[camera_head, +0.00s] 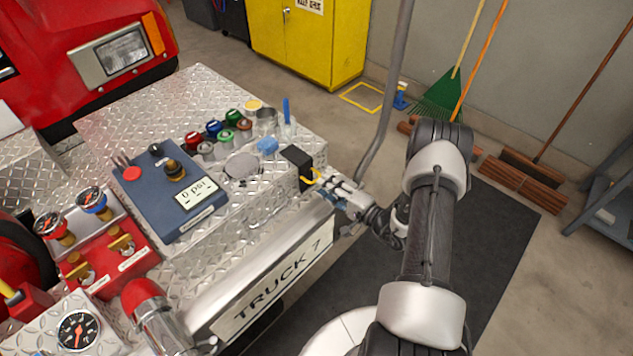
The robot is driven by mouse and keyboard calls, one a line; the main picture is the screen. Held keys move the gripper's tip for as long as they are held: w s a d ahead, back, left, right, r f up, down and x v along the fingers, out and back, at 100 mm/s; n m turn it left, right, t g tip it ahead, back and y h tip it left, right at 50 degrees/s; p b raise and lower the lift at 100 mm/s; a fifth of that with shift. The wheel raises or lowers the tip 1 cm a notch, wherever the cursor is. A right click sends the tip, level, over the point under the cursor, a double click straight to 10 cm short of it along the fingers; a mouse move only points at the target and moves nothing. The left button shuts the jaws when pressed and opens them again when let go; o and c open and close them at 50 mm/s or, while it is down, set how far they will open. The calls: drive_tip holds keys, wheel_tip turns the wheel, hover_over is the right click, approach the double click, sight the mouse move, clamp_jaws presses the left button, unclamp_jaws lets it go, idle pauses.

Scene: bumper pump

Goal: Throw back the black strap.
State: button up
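The black strap (297,158) lies over the right edge of the diamond-plate bumper deck (215,95), with its end hanging down the edge. A yellow loop or tab (311,179) shows at its lower end. My gripper (328,181) reaches in from the right, with its fingertips at or very near the yellow tab. The fingers are small and partly overlap the tab, so I cannot tell whether they are closed on it.
Several coloured caps (225,125) and a light-blue knob (268,146) stand on the deck left of the strap. A blue control box (175,190) sits farther left. A grey pole (386,100) rises behind my gripper. Brooms and a rake (437,97) lean at the right wall.

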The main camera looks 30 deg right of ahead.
sight(317, 179)
drive_tip(key=x, duration=0.5)
drive_tip(key=shift+b, duration=0.4)
drive_tip(key=shift+c, duration=0.5)
clamp_jaws()
